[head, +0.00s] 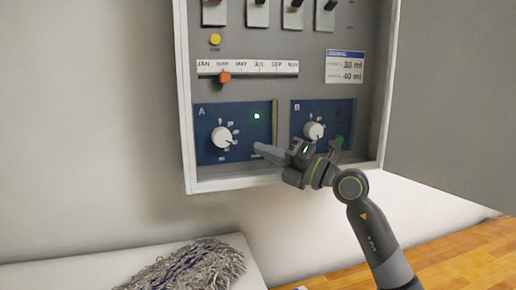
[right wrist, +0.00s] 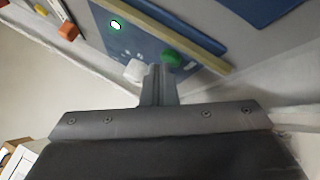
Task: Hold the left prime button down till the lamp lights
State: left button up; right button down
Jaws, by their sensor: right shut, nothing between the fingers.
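The left blue panel, marked A (head: 205,150), has a white dial (head: 222,137) and a small lamp (head: 256,116) glowing green-white. The lamp also glows in the right wrist view (right wrist: 115,24). A green button (right wrist: 172,57) on this panel shows in the right wrist view; in the head view my gripper hides it. My right gripper (head: 260,149) is shut and empty, its fingertips at the button. The fingertips (right wrist: 158,72) overlap the button's left edge in the wrist view; I cannot tell how far it is pressed. My left gripper is not in view.
Panel B (head: 300,110) to the right has a white dial (head: 314,131) and a green button (head: 338,140). Above are an orange slider (head: 225,77), a yellow button (head: 215,39) and several switches. The open cabinet door (head: 455,100) stands at right. A grey mop head (head: 190,268) lies below.

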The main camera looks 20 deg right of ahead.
jog(key=shift+s, duration=0.1)
jog(key=shift+s+p, duration=0.5)
jog(key=shift+s, duration=0.2)
jog(key=s+p, duration=0.3)
jog(key=s, duration=0.2)
jog(key=shift+d, duration=0.1)
jog(key=shift+f, duration=0.15)
